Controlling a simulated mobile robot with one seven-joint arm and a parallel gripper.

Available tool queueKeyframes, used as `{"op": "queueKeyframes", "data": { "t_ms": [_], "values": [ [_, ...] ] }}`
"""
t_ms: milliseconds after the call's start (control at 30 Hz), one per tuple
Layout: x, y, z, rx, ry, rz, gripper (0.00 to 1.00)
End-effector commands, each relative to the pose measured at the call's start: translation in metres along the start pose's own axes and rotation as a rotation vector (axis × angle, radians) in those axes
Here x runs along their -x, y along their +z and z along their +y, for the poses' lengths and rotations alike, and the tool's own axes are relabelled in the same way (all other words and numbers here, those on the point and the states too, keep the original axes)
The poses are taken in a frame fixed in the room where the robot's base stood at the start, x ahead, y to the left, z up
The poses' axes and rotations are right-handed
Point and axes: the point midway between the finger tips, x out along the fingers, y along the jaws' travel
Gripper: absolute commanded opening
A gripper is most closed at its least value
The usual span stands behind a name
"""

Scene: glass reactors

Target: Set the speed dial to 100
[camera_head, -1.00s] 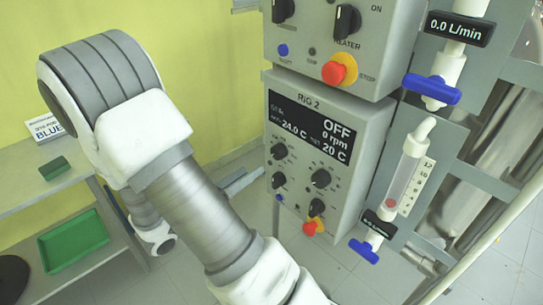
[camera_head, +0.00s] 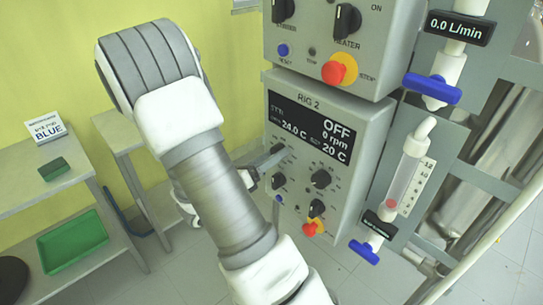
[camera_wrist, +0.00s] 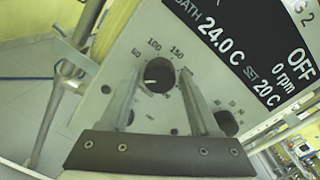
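The speed dial (camera_wrist: 158,75) is a black knob with a pale pointer mark, on the grey RIG 2 panel. Printed numbers, including 100 and 150, arc above it in the wrist view; the pointer lies toward the left, well short of 100. In the head view the dial (camera_head: 279,150) is at the panel's upper left, partly covered. My gripper (camera_wrist: 162,84) is open, with one finger on each side of the dial and gaps visible between. In the head view the gripper (camera_head: 267,161) is at the panel's left edge. The display (camera_head: 312,130) reads OFF, 0 rpm, 24.0 C and set 20 C.
Other black knobs (camera_head: 321,178) and a red stop button (camera_head: 310,229) are close by on the panel. Another control box (camera_head: 335,45) is above. A flowmeter with blue valves (camera_head: 364,251) stands right. Shelves with a green tray (camera_head: 73,242) are left.

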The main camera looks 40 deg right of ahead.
Motion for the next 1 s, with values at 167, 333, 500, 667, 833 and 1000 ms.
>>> {"op": "queueKeyframes", "data": {
  "t_ms": [167, 333, 500, 667, 833, 1000],
  "values": [
    [0.0002, 0.0000, 0.0000, 0.000, 0.000, 0.000, 0.28],
    [0.0003, 0.0000, 0.0000, 0.000, 0.000, 0.000, 0.00],
    [0.0003, -0.0003, 0.0002, -0.006, 0.000, 0.000, 0.00],
    [0.0004, -0.0010, 0.0006, -0.042, -0.001, -0.002, 0.00],
    [0.0005, -0.0019, 0.0012, -0.132, -0.003, -0.006, 0.00],
    [0.0006, -0.0029, 0.0017, -0.271, -0.007, -0.012, 0.00]
  ]
}}
